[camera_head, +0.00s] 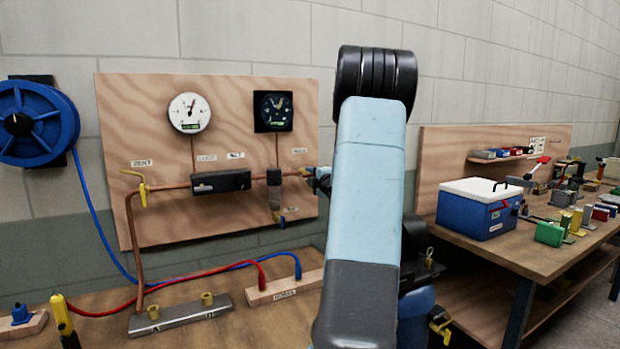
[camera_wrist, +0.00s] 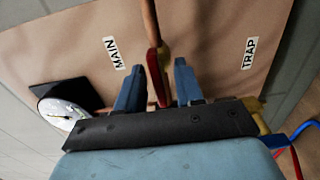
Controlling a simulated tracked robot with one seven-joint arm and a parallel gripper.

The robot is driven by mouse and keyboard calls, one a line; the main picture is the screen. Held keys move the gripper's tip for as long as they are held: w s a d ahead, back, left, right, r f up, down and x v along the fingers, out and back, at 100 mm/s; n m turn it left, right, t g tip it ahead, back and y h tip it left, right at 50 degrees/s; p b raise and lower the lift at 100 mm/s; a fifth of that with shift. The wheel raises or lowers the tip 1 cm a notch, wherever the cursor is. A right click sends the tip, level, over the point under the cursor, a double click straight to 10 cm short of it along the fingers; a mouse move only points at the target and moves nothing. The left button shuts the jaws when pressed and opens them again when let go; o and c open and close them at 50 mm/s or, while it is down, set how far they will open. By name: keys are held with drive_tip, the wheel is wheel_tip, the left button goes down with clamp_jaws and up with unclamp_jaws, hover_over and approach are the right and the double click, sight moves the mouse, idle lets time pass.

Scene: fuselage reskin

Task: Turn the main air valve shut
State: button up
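In the wrist view, a red lever (camera_wrist: 153,66) on a copper pipe (camera_wrist: 150,18) stands between the two blue fingers of my gripper (camera_wrist: 159,64). A label reading MAIN (camera_wrist: 114,52) is on the board to its left, and a TRAP label (camera_wrist: 249,53) is to its right. My gripper is open, with a finger on each side of the lever; narrow gaps seem to show, but contact is hard to judge. In the head view my gripper (camera_head: 320,181) is at the board's right edge, mostly hidden behind my arm, and the red lever cannot be made out.
The plywood board (camera_head: 230,95) carries a white gauge (camera_head: 189,112), a black gauge (camera_head: 273,111), a black block (camera_head: 221,181) and a yellow-handled vent valve (camera_head: 142,188). Red and blue hoses cross the bench below. A blue cooler (camera_head: 470,217) sits on the right-hand bench.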

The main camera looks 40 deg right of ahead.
drive_tip(key=shift+w+d, duration=0.1)
drive_tip(key=shift+w, duration=0.2)
drive_tip(key=shift+c, duration=0.3)
drive_tip(key=c, duration=0.6)
clamp_jaws()
drive_tip(key=shift+s, duration=0.1)
